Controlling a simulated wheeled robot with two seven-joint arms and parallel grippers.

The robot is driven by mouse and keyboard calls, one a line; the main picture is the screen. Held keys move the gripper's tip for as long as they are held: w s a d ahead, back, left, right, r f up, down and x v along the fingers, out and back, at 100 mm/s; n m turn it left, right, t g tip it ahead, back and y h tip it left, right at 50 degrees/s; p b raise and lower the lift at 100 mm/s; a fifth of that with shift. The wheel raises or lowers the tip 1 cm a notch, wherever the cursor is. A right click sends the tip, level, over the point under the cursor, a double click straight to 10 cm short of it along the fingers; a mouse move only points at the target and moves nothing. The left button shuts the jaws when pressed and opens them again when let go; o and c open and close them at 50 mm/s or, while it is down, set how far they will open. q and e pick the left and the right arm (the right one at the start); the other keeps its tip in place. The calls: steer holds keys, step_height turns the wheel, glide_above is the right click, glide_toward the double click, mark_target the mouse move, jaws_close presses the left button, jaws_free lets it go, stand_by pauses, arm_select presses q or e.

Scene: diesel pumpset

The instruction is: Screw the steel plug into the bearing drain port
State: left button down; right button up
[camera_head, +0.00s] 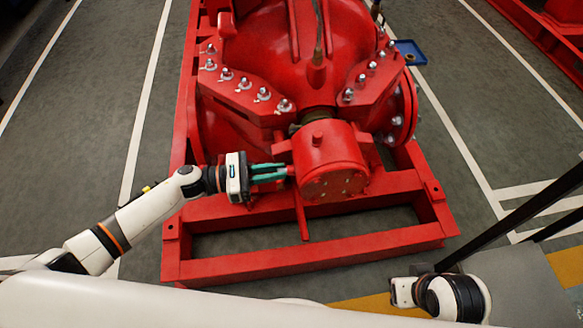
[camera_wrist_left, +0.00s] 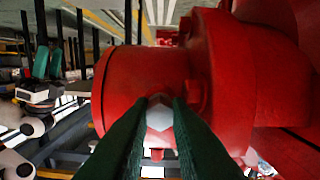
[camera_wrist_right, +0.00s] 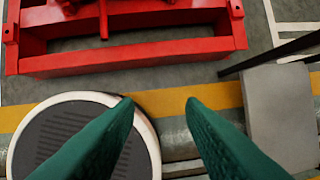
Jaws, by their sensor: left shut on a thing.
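The steel plug shows as a grey hex head (camera_wrist_left: 159,116) between the fingertips of my left gripper (camera_wrist_left: 160,104) in the left wrist view. The gripper is shut on it. In the head view my left gripper (camera_head: 287,172) reaches from the left to the side of the red bearing housing (camera_head: 325,150). The housing fills the middle of the left wrist view (camera_wrist_left: 140,82). The plug hides the spot behind it, so I cannot see the drain port or tell whether the plug is in it. My right gripper (camera_wrist_right: 160,104) is open and empty, away from the pump.
The red base frame (camera_head: 310,240) runs below the housing, with a vertical red bar (camera_head: 301,210) close to my left gripper. A bolted flange (camera_head: 238,90) lies above. A blue tray (camera_head: 410,58) sits on the floor at upper right. Floor left of the frame is clear.

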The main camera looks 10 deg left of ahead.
arm_select(q)
steer(key=shift+m+b, duration=2.2)
steer(key=shift+m, duration=0.1)
arm_select(e)
steer(key=w+a+r+t+y, duration=0.1)
steer(key=w+a+r+t, duration=0.1)
steer(key=w+t, duration=0.3)
steer(key=w+a+r+t+y, duration=0.1)
steer(key=w+r+t, duration=0.3)
steer(key=w, duration=0.4)
steer(key=shift+a+r+n+t+y, duration=0.3)
steer(key=shift+a+r+t, duration=0.15)
steer(key=shift+a, duration=0.45)
arm_select(q)
steer(key=c, duration=1.3)
jaws_free()
steer(key=shift+d, duration=0.1)
